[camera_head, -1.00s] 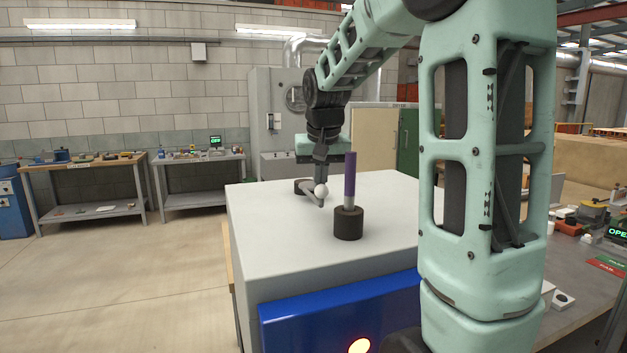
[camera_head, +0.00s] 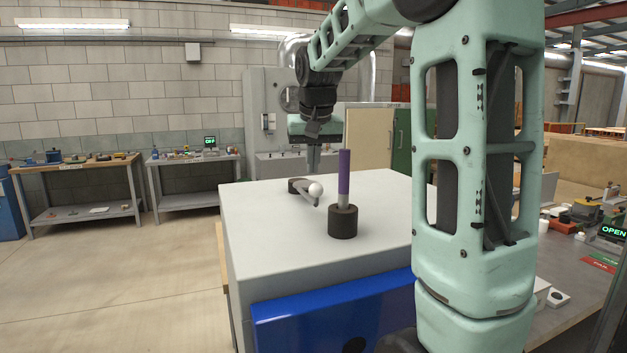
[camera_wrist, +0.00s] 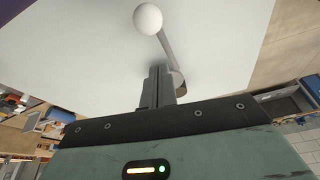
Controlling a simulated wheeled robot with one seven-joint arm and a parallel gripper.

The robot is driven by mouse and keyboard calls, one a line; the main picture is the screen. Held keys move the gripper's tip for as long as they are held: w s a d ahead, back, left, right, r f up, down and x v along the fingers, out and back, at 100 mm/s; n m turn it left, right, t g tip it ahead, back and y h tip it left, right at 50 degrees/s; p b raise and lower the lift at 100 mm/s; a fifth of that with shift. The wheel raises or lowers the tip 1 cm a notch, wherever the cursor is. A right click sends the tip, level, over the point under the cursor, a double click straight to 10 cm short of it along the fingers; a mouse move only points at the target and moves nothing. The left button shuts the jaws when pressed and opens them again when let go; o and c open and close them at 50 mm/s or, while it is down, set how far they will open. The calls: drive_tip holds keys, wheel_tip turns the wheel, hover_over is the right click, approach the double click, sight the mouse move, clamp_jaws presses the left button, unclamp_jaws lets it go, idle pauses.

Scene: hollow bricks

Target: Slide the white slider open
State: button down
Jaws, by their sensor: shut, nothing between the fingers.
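No part is clearly recognisable as a white slider. A lever with a white ball knob (camera_head: 316,190) and a dark round pivot (camera_head: 297,185) lies on top of the light grey cabinet (camera_head: 260,225). The knob also shows in the wrist view (camera_wrist: 148,18), with its grey arm running to the pivot. My gripper (camera_head: 313,168) is over the cabinet top, above and behind the knob in the head view. In the wrist view its fingers (camera_wrist: 158,72) are together and empty, pointing towards the lever. Whether they touch it cannot be told.
A purple upright handle (camera_head: 344,172) stands in a black cylinder (camera_head: 343,222) right of the lever. The cabinet has a blue front panel (camera_head: 335,312). A grey table (camera_head: 570,312) with small parts and a green "OPEN" display (camera_head: 613,232) is at right. Floor at left is clear.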

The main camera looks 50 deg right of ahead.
drive_tip(key=shift+b+v, duration=0.45)
drive_tip(key=shift+v, duration=2.35)
drive_tip(key=shift+w+d, duration=0.1)
